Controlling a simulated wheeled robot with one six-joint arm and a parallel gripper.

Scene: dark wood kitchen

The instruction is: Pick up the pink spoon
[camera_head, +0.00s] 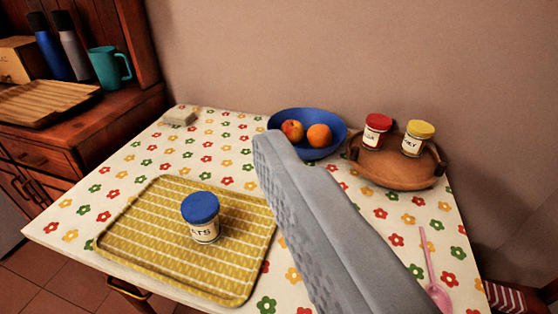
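The pink spoon (438,297) lies on the flowered tablecloth near the right edge of the table. Its thin handle points toward the back and its bowl is toward the front. Nothing held shows.
A yellow tray (150,255) with a blue-lidded jar (202,217) is at left. A blue bowl (338,148) of fruit and a round wooden tray (385,178) with red-lidded (375,131) and yellow-lidded (417,139) jars stand at the back. Cloth around the spoon is clear.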

